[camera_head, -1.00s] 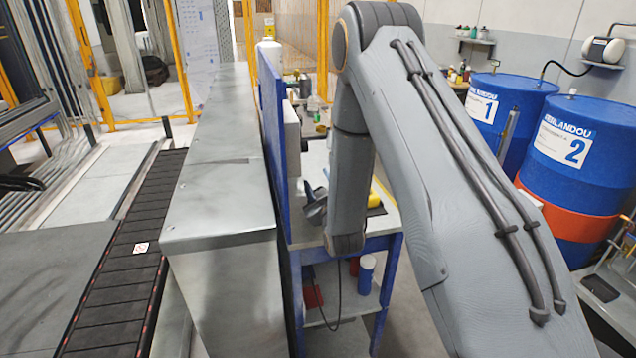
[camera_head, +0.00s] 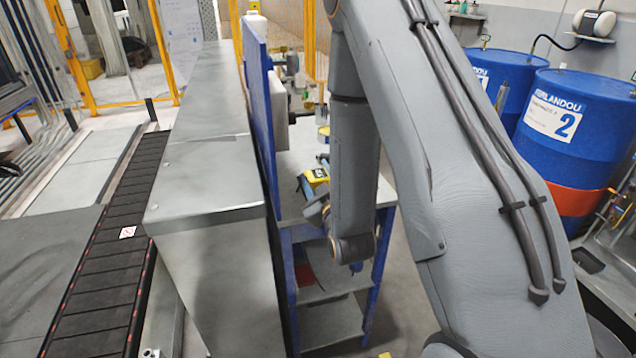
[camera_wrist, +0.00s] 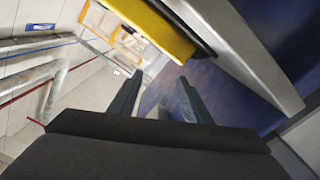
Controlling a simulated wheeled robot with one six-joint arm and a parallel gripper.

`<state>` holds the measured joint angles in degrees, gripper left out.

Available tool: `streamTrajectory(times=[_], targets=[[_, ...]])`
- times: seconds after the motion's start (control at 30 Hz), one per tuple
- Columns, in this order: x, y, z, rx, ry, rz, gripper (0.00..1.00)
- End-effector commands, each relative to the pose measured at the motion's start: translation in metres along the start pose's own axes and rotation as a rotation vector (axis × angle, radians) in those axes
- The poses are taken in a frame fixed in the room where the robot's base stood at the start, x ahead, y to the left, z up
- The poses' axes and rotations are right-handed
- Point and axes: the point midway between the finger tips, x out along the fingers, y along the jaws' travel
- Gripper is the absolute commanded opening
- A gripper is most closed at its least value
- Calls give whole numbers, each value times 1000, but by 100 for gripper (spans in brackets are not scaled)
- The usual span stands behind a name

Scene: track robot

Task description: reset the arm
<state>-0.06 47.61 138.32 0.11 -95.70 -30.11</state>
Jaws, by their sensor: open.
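My gripper (camera_wrist: 158,84) shows in the wrist view with its two dark fingers apart and nothing between them. In the head view my grey arm bends down over the workbench (camera_head: 297,232), and its dark end is beside the front of the bench. The fingertips cannot be made out there. A yellow object (camera_wrist: 162,28) is close above the fingers in the wrist view, apart from them.
A tall metal cabinet (camera_head: 200,130) and blue panel (camera_head: 259,110) stand left of my arm. Blue drums (camera_head: 575,150) stand at the right. Yellow posts (camera_head: 165,50) are behind.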

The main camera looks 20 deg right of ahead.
Motion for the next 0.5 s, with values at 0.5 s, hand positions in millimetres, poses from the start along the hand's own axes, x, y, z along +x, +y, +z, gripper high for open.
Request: streamTrajectory(times=[0.5], targets=[[-19, 1, -1, -1, 2, 1, 44]])
